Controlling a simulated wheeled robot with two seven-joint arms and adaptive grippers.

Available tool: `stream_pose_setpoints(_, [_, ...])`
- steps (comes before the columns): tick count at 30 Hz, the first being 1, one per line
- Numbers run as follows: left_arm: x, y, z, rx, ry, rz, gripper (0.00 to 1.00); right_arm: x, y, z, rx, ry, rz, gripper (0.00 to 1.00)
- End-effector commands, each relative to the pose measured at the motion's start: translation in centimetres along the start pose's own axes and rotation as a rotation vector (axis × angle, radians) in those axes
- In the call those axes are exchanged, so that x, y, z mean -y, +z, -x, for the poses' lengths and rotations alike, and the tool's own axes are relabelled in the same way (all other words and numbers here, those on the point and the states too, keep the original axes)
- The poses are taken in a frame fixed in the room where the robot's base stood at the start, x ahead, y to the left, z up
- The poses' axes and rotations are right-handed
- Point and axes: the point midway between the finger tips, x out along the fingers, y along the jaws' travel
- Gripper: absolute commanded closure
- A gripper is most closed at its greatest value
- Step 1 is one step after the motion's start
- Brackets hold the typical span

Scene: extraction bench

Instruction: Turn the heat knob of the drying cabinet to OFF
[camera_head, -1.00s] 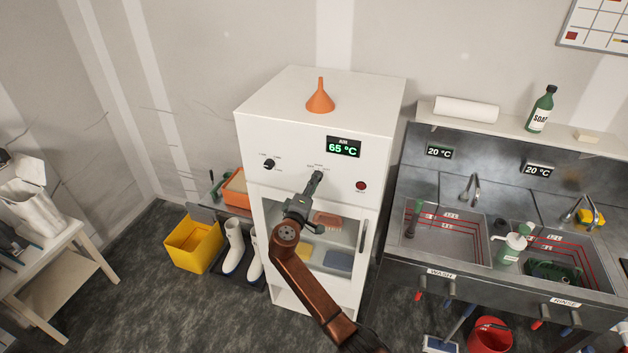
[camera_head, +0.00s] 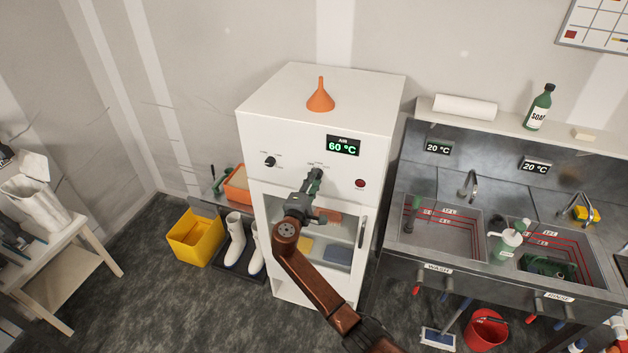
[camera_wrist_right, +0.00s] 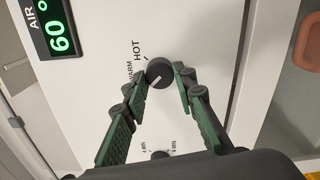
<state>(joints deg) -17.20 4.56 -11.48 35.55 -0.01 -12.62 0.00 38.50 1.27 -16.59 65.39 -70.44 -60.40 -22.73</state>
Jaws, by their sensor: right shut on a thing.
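The white drying cabinet (camera_head: 290,117) stands in the middle of the head view. Its green display (camera_head: 343,146) reads 60 °C. The dark, round heat knob (camera_wrist_right: 159,72) shows in the right wrist view, with a light pointer line and the labels HOT and WARM beside it. An OFF label cannot be made out. My right gripper (camera_wrist_right: 161,78) is shut on the heat knob, one green-padded finger on each side. In the head view, the right gripper (camera_head: 315,176) hides most of the knob. My left gripper is not in view.
A second dark knob (camera_head: 270,161) and a red button (camera_head: 360,184) sit on the same panel. An orange funnel (camera_head: 320,99) stands on the cabinet. The cabinet's handle (camera_head: 362,231) is below the button. A steel sink (camera_head: 437,233) stands to the right.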

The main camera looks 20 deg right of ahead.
Motion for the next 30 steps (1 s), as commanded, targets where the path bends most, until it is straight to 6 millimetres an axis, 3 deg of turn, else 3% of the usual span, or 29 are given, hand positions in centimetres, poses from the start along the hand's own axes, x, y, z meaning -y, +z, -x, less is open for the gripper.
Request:
stream_pose_setpoints(7, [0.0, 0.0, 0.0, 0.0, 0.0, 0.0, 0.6, 0.1, -0.2, 0.1, -0.004, -0.001, 0.002, 0.99])
stream_pose_setpoints(8, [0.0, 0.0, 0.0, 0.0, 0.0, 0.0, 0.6, 0.1, -0.2, 0.1, -0.004, -0.001, 0.002, 0.73])
stream_pose_setpoints(15, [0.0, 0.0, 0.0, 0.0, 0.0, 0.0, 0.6, 0.1, 0.0, 0.0, -0.001, -0.001, 0.001, 0.57])
stream_pose_setpoints(25, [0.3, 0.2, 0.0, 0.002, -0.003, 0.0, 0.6, 0.1, 0.0, 0.3, -0.001, 0.0, -0.001, 0.57])
stream_pose_setpoints(30, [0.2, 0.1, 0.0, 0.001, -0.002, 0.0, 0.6, 0.2, -0.1, 2.6, -0.002, -0.002, -0.002, 0.57])
